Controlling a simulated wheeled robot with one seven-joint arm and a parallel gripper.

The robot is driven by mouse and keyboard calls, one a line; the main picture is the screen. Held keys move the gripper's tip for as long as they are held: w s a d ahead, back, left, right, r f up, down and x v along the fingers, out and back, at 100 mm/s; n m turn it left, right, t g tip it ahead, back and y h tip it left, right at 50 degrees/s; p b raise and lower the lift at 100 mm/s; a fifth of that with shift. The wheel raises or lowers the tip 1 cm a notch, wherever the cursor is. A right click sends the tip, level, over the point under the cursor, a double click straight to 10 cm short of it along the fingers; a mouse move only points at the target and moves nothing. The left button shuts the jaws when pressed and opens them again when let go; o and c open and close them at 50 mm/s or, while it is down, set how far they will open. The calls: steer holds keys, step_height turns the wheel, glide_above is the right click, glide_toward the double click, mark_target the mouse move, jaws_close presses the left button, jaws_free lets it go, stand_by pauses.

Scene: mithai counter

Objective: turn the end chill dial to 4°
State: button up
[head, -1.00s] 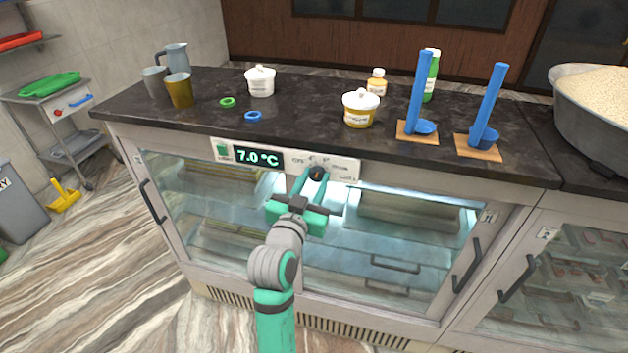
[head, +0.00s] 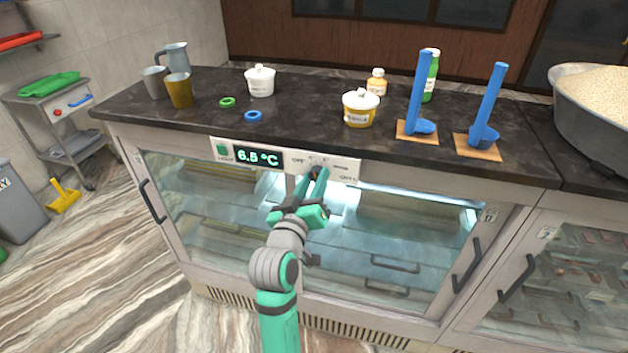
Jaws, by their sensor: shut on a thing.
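The chill dial (head: 317,170) is a small dark knob on the white control panel (head: 348,172) at the front edge of the counter. My gripper (head: 318,178) is shut on the dial, with its green fingers on either side of it and its wrist rolled. The fingers hide much of the dial and part of the markings around it. The green digital display (head: 258,156) left of the dial reads 6.5 °C.
Glass doors with black handles (head: 467,266) lie below the panel. Lidded pots (head: 260,82), cups (head: 179,92), a jug (head: 173,60), rings (head: 253,115) and blue ladles (head: 418,95) stand on the dark countertop (head: 310,115).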

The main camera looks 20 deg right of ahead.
stand_by(0.4)
steer(key=o, duration=1)
steer(key=shift+o, duration=0.2)
steer(key=v, duration=1.1)
